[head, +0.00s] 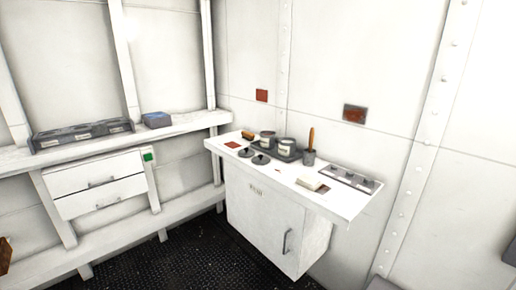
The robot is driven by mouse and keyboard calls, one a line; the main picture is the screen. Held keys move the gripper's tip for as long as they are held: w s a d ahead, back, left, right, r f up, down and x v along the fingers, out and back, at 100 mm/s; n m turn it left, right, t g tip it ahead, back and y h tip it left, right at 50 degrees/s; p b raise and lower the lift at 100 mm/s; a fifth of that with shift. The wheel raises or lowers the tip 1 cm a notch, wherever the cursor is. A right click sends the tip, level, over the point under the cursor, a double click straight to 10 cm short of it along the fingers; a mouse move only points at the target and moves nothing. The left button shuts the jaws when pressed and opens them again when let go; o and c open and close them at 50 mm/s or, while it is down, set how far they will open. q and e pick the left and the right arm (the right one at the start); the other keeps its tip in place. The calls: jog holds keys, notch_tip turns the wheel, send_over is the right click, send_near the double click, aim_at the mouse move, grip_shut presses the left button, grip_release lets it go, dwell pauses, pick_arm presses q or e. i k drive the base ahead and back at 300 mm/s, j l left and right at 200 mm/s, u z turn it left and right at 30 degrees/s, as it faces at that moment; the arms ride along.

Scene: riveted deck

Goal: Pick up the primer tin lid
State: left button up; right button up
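Two small dark round lids with knobs lie flat on the white cabinet top, one at the left (247,152) and one just right and nearer (261,159). I cannot read which is the primer tin lid. Two grey tins with pale labels, a left tin (267,140) and a right tin (287,146), stand on a dark tray behind the lids. Neither of my grippers shows in the head view.
The white cabinet (265,220) stands against the wall.

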aim_at(246, 153)
jog(key=i+j+z, duration=0.1)
jog(key=z, duration=0.3)
jog(key=i+j+z, duration=0.1)
jog(key=j+z, duration=0.15)
jog(key=z, duration=0.15)
jog(key=j+z, duration=0.2)
jog(key=z, duration=0.2)
jog(key=j+z, duration=0.2)
jog(key=z, duration=0.2)
jog(key=j+z, duration=0.25)
jog(key=z, duration=0.15)
jog(key=i, duration=0.05)
